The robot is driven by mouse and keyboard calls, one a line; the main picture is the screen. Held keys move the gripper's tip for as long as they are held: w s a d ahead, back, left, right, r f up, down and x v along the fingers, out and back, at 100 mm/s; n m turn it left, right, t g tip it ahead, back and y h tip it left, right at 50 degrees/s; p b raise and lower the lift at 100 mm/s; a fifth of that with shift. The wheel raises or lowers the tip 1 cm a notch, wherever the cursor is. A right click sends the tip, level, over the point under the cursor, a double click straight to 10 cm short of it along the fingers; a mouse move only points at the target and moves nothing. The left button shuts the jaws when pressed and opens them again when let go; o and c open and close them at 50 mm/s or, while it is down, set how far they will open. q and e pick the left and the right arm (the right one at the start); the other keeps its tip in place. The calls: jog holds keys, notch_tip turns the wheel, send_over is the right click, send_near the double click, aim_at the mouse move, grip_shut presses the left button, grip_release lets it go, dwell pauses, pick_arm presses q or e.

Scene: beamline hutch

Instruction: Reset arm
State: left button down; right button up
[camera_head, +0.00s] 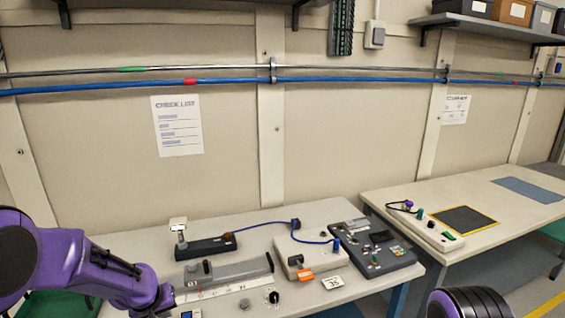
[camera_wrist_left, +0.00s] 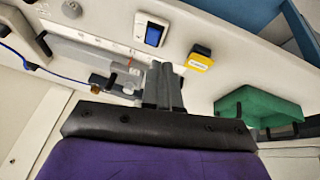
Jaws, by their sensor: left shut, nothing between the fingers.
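My left arm (camera_head: 85,270), purple and black, comes in from the left over the near left part of the front table (camera_head: 140,240). My left gripper (camera_wrist_left: 163,72) shows in the left wrist view with its two grey fingers together and nothing between them. It points over the table, near a blue rocker switch (camera_wrist_left: 153,35) in a white frame and a small yellow block (camera_wrist_left: 199,58). I cannot tell whether the fingertips touch anything. In the head view the fingers are mostly hidden by the arm. My right gripper is out of view.
On the front table stand a black device (camera_head: 205,246), a grey rail stage (camera_head: 228,270), a white box (camera_head: 306,250) with an orange tag and a dark control panel (camera_head: 372,248). A green bin (camera_wrist_left: 258,108) is beside the table. The second table (camera_head: 480,190) has clear room.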

pick_arm(q)
jog(key=s+f+n+t+y+b, duration=0.1)
jog(key=s+f, duration=0.2)
jog(key=f, duration=0.3)
jog(key=s+f+t+b, duration=0.1)
jog(key=s+f+b, duration=0.15)
jog(key=f, duration=0.25)
jog(key=s+f+g+b, duration=0.1)
jog(key=s+f, duration=0.5)
jog(key=s, duration=0.4)
jog(key=s+f+g+y+b, duration=0.1)
jog(key=s+f+b, duration=0.1)
jog(key=s+f, duration=0.4)
jog(key=s+f+g+y+b, duration=0.1)
jog(key=s+f, duration=0.5)
jog(key=s, duration=0.8)
jog(key=shift+n+g+b, duration=0.4)
jog(key=shift+b, duration=0.2)
jog(key=shift+d, duration=0.1)
